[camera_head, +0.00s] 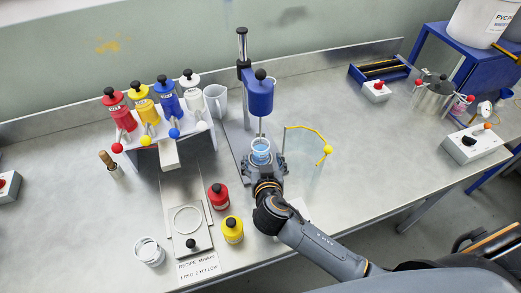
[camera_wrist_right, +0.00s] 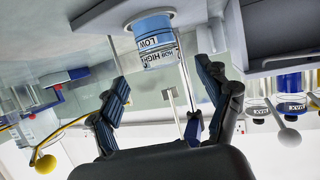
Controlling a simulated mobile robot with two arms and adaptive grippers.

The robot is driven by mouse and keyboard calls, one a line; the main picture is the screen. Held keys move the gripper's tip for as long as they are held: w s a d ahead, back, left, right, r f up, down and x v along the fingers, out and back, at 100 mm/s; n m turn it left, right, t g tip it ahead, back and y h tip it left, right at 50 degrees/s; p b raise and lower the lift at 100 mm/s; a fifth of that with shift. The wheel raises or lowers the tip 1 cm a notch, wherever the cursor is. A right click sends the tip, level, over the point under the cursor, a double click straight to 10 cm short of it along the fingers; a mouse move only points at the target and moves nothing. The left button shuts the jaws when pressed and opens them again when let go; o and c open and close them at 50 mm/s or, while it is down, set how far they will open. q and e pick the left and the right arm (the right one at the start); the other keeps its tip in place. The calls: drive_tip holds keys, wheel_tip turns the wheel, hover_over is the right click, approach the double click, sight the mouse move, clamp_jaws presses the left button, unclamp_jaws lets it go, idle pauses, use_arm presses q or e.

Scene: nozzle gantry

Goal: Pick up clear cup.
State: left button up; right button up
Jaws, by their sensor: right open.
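A clear cup (camera_head: 260,149) with blue contents stands under the blue stirrer (camera_head: 258,95), whose thin shaft reaches down into it. In the right wrist view, which looks upside down, the cup (camera_wrist_right: 153,40) shows a blue band and HIGH and LOW marks. My right gripper (camera_head: 264,166) is open at the near side of the cup. In the wrist view its fingers (camera_wrist_right: 162,80) are spread to either side, with the cup ahead of the gap. I cannot tell whether a finger touches it. My left gripper is not in view.
A yellow bent rod with a ball end (camera_head: 327,150) is right of the cup. A rack of coloured bottles (camera_head: 150,122) and another clear cup (camera_head: 149,252) are farther left.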

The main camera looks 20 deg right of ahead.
sight(262, 153)
drive_tip(key=shift+x, duration=1.15)
drive_tip(key=shift+w+f, duration=0.15)
drive_tip(key=shift+w, duration=0.05)
drive_tip(key=shift+w+d+f+p, duration=0.2)
drive_tip(key=shift+w+p, duration=0.3)
drive_tip(key=shift+p, duration=0.05)
drive_tip(key=x, duration=0.1)
drive_tip(key=p+x, duration=0.1)
drive_tip(key=x, duration=0.1)
drive_tip(key=shift+f, duration=0.3)
drive_tip(key=shift+w+f, duration=0.15)
drive_tip(key=shift+w, duration=0.1)
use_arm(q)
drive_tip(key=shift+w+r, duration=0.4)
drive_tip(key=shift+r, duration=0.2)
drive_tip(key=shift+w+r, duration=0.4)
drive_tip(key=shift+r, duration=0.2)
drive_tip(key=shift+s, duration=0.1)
use_arm(e)
drive_tip(key=c, duration=1.3)
